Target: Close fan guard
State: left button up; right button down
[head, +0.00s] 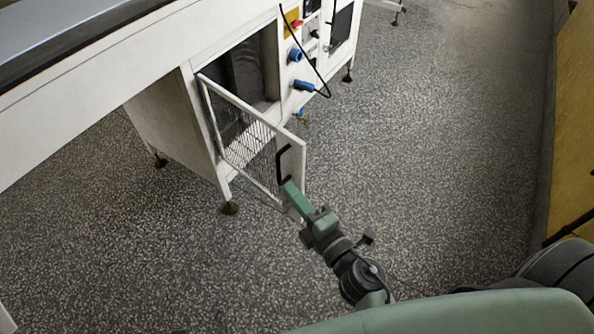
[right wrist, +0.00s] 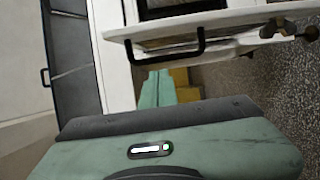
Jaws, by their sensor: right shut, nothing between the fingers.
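The fan guard (head: 243,139) is a white-framed mesh door on the machine's side. It stands swung open, away from the dark opening (head: 246,70) in the white cabinet. A black bar handle (head: 281,166) is on its white end panel (head: 294,162). My right gripper (head: 289,188), green, is shut and empty at the lower end of the handle; I cannot tell whether it touches. In the right wrist view the guard's panel (right wrist: 232,20) and handle (right wrist: 200,42) lie just ahead of the fingers (right wrist: 157,88). My left gripper is not in view.
The cabinet's control side carries blue connectors (head: 303,85), a red switch (head: 296,24) and a hanging black cable (head: 322,88). The cabinet stands on dark feet (head: 229,207). The speckled floor (head: 430,150) is clear around the guard. A yellow panel (head: 575,120) stands at the right.

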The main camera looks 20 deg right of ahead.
aim_at(298, 172)
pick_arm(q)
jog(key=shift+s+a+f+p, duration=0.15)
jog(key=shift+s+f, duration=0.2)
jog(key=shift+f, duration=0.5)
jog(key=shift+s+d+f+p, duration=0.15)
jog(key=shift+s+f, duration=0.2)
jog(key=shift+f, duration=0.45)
pick_arm(e)
jog(key=shift+w+d, duration=0.45)
jog(key=shift+w, duration=0.5)
jog(key=shift+w+d, duration=0.4)
jog(key=shift+w, duration=0.5)
jog(key=shift+w+d, duration=0.45)
jog(key=shift+w, duration=0.5)
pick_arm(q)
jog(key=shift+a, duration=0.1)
pick_arm(e)
jog(key=shift+d, duration=0.1)
